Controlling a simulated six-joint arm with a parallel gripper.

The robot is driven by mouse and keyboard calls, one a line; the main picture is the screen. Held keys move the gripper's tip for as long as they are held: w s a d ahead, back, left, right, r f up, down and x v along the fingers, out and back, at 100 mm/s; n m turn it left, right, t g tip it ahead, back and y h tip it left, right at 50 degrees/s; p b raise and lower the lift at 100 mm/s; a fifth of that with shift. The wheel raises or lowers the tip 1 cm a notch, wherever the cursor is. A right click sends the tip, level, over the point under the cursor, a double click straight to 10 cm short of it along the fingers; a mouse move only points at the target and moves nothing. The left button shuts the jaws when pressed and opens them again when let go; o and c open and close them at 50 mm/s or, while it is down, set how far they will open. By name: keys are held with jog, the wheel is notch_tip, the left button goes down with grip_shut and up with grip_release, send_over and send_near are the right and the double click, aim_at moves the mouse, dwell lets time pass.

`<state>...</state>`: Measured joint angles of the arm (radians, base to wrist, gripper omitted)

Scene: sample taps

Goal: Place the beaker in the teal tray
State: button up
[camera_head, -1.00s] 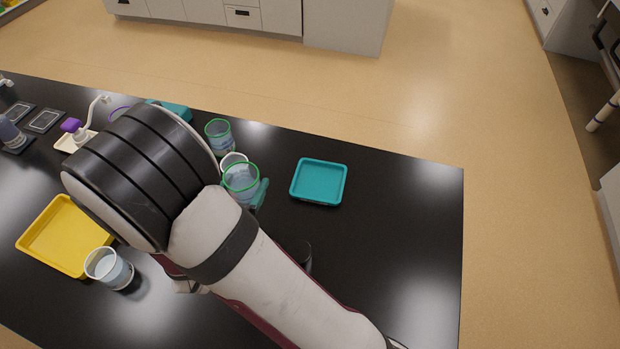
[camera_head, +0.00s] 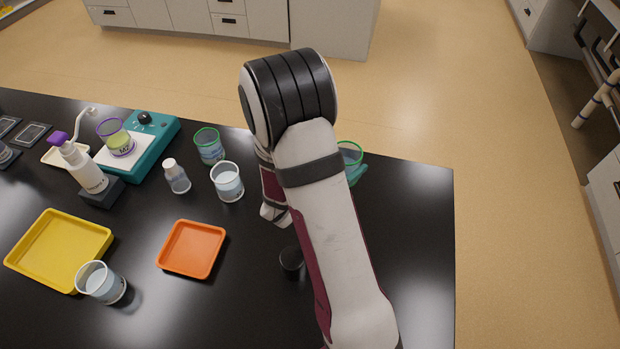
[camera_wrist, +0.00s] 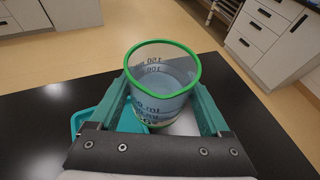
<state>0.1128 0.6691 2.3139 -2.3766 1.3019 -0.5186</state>
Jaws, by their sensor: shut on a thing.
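My gripper (camera_wrist: 161,100) is shut on a clear beaker (camera_wrist: 160,82) with a green rim, graduation marks and pale liquid. The beaker looks upright between the two teal fingers. In the head view only part of the beaker (camera_head: 350,152) and a bit of my gripper (camera_head: 356,174) show past my arm. The teal tray (camera_wrist: 82,121) shows in the wrist view, low and left, partly behind the left finger and the beaker. The beaker appears above the tray's level; how far it is over the tray I cannot tell. In the head view my arm hides the tray.
To the left stand a second green-rimmed beaker (camera_head: 209,147), a white-rimmed beaker (camera_head: 228,183), a small bottle (camera_head: 176,177), an orange tray (camera_head: 191,249), a yellow tray (camera_head: 58,250) and a teal device (camera_head: 158,150) bearing a purple-rimmed beaker (camera_head: 117,138). The table's right edge is close.

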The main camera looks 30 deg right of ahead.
jog(key=w+a+f, duration=0.1)
jog(key=w, duration=0.1)
jog(key=w+a+f, duration=0.4)
jog(key=shift+w, duration=0.3)
notch_tip(320, 180, down, 4)
jog(key=shift+f, duration=0.1)
jog(key=o, duration=1.3)
